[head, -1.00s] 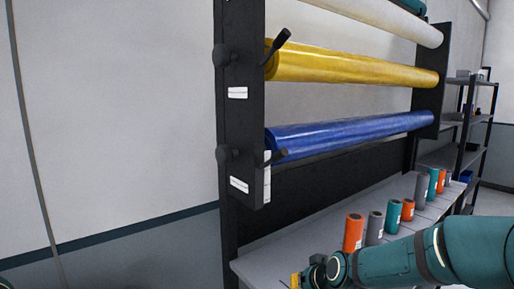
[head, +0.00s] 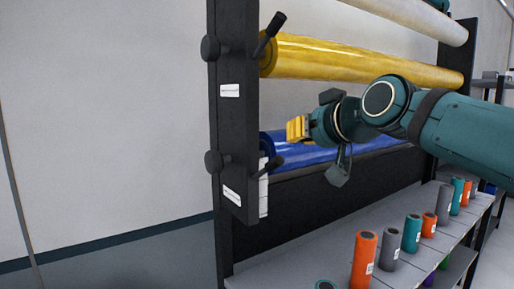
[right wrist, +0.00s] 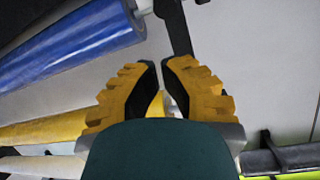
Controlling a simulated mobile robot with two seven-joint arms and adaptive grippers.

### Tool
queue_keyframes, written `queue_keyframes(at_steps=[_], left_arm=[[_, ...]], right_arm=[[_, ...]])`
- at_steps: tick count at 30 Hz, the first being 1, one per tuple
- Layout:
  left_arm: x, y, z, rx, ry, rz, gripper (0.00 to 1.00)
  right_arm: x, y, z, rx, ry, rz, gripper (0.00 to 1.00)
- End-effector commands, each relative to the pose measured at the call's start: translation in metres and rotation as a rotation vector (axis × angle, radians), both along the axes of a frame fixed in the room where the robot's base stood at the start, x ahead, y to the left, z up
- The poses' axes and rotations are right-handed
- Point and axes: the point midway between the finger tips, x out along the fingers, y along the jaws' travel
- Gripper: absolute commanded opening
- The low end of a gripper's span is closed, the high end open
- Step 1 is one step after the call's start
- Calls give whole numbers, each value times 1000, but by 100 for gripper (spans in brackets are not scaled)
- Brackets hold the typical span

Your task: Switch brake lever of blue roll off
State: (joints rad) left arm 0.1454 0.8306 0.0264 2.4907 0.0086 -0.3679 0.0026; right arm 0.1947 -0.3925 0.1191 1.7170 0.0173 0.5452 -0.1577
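The blue roll (head: 340,152) hangs on the black rack below the yellow roll. Its brake lever (head: 268,166) is a short black handle at the roll's left end, tilted up to the right. My right gripper (head: 291,129) is in front of the blue roll's left part, above and right of that lever and apart from it. In the right wrist view its yellow fingers (right wrist: 159,66) have their tips close together with nothing between them. The blue roll (right wrist: 70,42) is at upper left there, beside a dark bar that I cannot identify surely. My left gripper is not in view.
The yellow roll (head: 350,60) with its own black lever (head: 269,34) is above my right gripper. The rack's black post (head: 232,125) is at left. Small coloured rolls, such as an orange one (head: 364,260), stand on the grey shelf below. The wall side at left is clear.

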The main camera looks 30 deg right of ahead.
Motion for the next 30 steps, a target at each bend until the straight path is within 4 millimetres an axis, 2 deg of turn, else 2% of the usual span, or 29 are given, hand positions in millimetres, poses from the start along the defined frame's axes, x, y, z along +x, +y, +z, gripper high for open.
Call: queue_keyframes(at_steps=[1,5,17,23,30], left_arm=[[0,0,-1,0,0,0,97],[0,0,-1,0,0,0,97],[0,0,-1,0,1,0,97],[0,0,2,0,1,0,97],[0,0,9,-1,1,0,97]], right_arm=[[-7,-1,8,-5,-13,-4,0],[-16,-3,18,-11,-29,-8,0],[-17,-3,19,-11,-30,-8,0],[1,-3,14,-11,-27,-7,0],[44,-2,2,-11,-27,-8,0]])
